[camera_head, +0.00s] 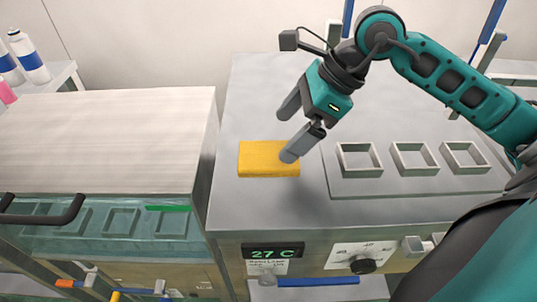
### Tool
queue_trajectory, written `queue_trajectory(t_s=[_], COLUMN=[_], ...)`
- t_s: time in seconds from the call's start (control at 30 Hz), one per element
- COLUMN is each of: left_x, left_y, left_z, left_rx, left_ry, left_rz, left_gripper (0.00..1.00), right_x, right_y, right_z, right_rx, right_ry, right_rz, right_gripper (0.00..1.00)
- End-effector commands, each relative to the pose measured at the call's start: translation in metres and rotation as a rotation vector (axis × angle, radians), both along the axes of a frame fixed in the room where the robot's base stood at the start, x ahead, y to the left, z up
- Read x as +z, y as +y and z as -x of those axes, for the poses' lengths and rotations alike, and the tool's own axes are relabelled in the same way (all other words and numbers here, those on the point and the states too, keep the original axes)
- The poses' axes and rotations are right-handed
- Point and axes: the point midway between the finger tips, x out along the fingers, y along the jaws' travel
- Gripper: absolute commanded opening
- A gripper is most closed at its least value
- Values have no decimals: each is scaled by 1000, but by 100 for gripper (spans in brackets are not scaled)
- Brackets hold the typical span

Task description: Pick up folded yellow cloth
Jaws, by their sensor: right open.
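The folded yellow cloth (262,161) lies flat on the grey machine top, left of a raised plate. My right gripper (286,136) reaches in from the upper right, pointing down and left. Its two dark grey fingers are spread apart with nothing between them. One fingertip overlaps the cloth's right end in the picture; I cannot tell whether it touches. The other finger is further back, above the machine top. My left gripper is not in view.
The grey machine top (240,110) has a raised plate with three square openings (414,158) on the right. Its front has a display reading 27 C (272,250) and a black knob (363,265). A lower cabinet (110,130) stands left. Bottles (28,57) stand at the far left.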

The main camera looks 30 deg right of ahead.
Motion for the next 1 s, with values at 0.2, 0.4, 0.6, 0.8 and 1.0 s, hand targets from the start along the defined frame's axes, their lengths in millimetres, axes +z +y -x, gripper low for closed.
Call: queue_trajectory(t_s=[0.2, 0.4, 0.6, 0.8, 1.0], left_x=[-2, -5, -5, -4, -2], left_y=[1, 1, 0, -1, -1], left_z=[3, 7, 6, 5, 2], left_rx=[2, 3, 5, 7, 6], left_ry=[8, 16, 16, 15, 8], left_rz=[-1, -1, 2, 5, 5], left_gripper=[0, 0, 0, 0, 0], right_x=[-14, -39, -46, -46, -46], right_y=[10, 24, 28, 28, 27], right_z=[-3, -10, -13, -12, -12], right_rx=[2, 0, 0, 0, 0], right_ry=[1, 2, 0, 0, 0], right_rz=[-4, -4, 0, 0, 0], right_gripper=[100, 100, 100, 95, 76])
